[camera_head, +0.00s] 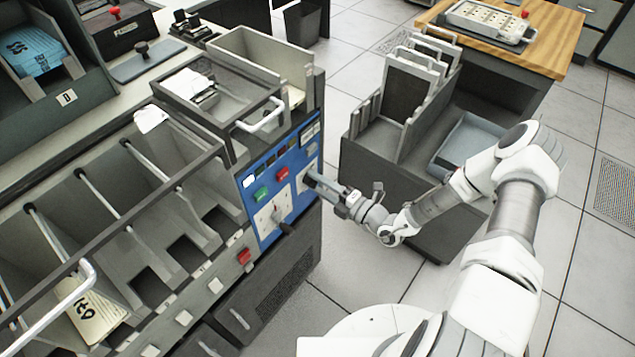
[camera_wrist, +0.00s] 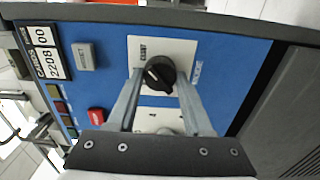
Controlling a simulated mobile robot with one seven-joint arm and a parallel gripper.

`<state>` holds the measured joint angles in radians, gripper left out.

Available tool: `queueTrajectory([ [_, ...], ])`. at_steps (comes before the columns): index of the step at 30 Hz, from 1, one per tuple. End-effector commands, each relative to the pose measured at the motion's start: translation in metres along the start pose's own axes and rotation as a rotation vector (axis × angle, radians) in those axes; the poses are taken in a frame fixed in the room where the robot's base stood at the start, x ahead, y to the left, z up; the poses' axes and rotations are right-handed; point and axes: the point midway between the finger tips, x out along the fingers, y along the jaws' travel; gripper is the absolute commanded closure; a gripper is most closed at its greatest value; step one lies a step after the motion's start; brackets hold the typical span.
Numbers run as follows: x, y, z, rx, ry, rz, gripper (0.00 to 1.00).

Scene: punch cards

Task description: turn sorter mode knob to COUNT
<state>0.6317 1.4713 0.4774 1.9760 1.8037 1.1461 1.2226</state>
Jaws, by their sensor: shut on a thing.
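The sorter's mode knob (camera_wrist: 158,75) is a round black knob with a white pointer mark on a white plate (camera_wrist: 148,120). In the wrist view, the fingers of my gripper (camera_wrist: 160,84) stand on either side of it, shut on it. The mark lies left of the knob's middle. Small labels sit above and right of the knob; I cannot read them surely.
The panel has a green button (camera_head: 261,194), a red button (camera_head: 282,173) and another white plate (camera_head: 264,222). A counter display (camera_wrist: 48,52) shows in the wrist view. A dark cart (camera_head: 400,185) with card racks stands behind my arm. Card pockets (camera_head: 165,205) line the sorter's left.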

Motion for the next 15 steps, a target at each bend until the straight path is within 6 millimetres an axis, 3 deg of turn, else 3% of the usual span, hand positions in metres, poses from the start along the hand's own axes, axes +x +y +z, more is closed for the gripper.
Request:
queueTrajectory([
  [2,-0.0003,-0.0005,-0.0007,0.003,0.001,-0.001,1.0],
  [3,-0.0003,-0.0005,-0.0007,0.003,0.001,-0.001,0.42],
  [6,-0.0002,-0.0004,-0.0006,0.002,0.001,-0.001,0.24],
  [7,-0.0002,-0.0004,-0.0005,0.002,0.001,-0.001,0.19],
  [15,-0.0004,-0.0001,-0.0002,0.0,0.0,-0.001,0.19],
])
